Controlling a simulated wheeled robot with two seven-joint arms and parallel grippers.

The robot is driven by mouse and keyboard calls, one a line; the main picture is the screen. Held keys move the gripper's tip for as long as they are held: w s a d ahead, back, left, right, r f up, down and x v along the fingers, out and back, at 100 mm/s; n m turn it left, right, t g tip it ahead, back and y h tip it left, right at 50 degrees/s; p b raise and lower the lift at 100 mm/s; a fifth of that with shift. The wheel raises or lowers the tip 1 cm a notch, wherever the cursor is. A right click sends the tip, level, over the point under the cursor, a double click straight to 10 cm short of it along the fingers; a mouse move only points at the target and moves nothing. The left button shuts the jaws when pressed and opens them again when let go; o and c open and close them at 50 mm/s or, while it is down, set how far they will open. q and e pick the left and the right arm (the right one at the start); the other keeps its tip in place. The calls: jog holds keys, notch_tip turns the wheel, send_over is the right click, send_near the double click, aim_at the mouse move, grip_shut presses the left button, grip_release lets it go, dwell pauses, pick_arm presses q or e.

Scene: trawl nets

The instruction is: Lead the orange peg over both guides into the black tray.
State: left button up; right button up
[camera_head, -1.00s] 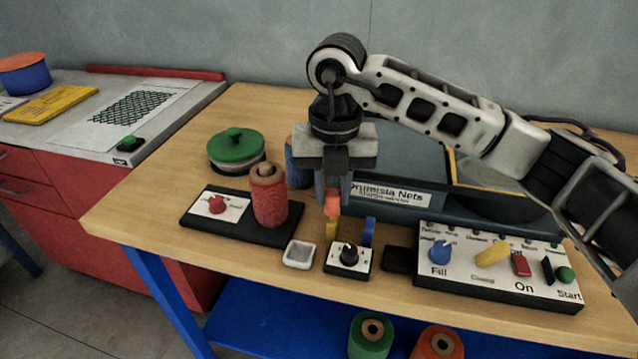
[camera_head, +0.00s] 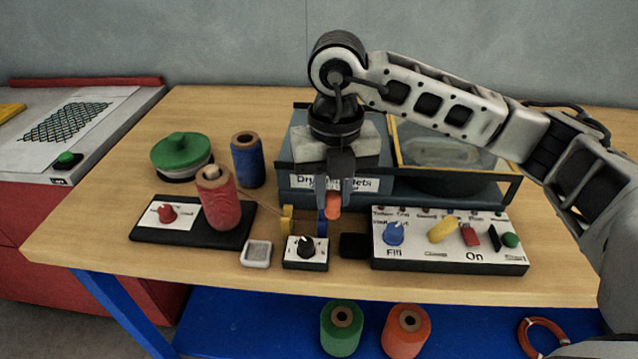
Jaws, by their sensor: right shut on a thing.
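My right gripper (camera_head: 334,188) is shut on the orange peg (camera_head: 334,205) and holds it above the table. The yellow guide (camera_head: 286,220) stands to the left of the peg. The blue guide (camera_head: 322,223) is just left of and below the peg. The small black tray (camera_head: 354,246) lies to the right of the guides, lower in the picture than the peg and slightly to its right. A thin thread runs from the red spool (camera_head: 217,202) toward the yellow guide; its course near the peg is too fine to tell. My left gripper is out of view.
A white dish (camera_head: 256,254) and a black-knob box (camera_head: 306,254) sit in front of the guides. A switch panel (camera_head: 450,258) is right of the tray. The winder (camera_head: 296,190) stands behind. A blue spool (camera_head: 248,160) and green-lidded pot (camera_head: 181,153) are at back left.

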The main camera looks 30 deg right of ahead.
jog(key=s, duration=0.1)
jog(key=s+d+f, duration=0.1)
jog(key=s+d+b, duration=0.1)
jog(key=s, duration=0.1)
jog(key=shift+f, duration=0.25)
jog(key=shift+f+b, duration=0.7)
jog(key=shift+b, duration=0.05)
jog(key=shift+f+b, duration=0.95)
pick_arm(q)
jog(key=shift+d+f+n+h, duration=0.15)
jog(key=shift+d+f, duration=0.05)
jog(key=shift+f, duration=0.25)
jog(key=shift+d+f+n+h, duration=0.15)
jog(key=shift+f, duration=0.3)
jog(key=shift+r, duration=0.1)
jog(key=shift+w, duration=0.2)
pick_arm(e)
jog(key=shift+w, duration=0.1)
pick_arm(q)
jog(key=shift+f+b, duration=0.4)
pick_arm(e)
jog(key=shift+f, duration=0.25)
